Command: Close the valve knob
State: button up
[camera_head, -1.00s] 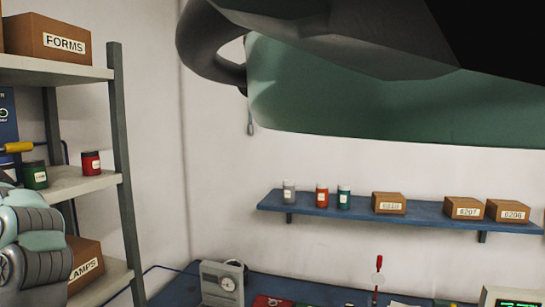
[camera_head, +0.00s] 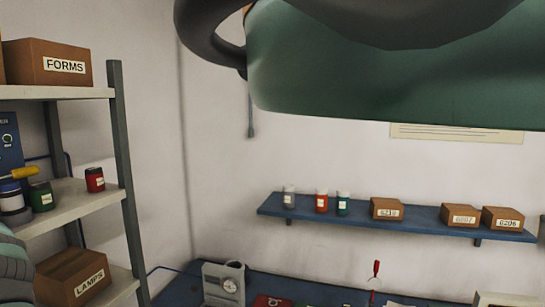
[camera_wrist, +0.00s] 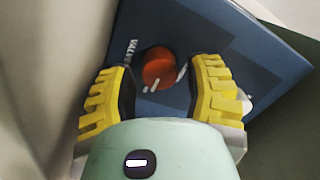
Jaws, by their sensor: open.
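The valve knob (camera_wrist: 159,68) is an orange-red round knob with a white pointer mark, on a dark blue panel (camera_wrist: 205,30) lettered "VALVE" in the wrist view. My gripper (camera_wrist: 160,80) is open, with its yellow ribbed fingers on either side of the knob. I cannot tell whether the fingers touch it. In the head view, a blue box (camera_head: 10,140) with a small dial stands on the left shelf at the picture's edge.
The shelf rack (camera_head: 120,140) at left holds a red jar (camera_head: 95,179), a green jar (camera_head: 40,196), and boxes marked FORMS (camera_head: 48,63) and LAMPS (camera_head: 73,275). A blue wall shelf (camera_head: 420,223) bears small jars and boxes. A blue bench (camera_head: 310,290) runs below.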

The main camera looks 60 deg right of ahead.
jog(key=shift+w+a, duration=0.15)
jog(key=shift+w, duration=0.15)
jog(key=shift+o, duration=0.2)
jog(key=shift+f, duration=0.1)
grip_shut()
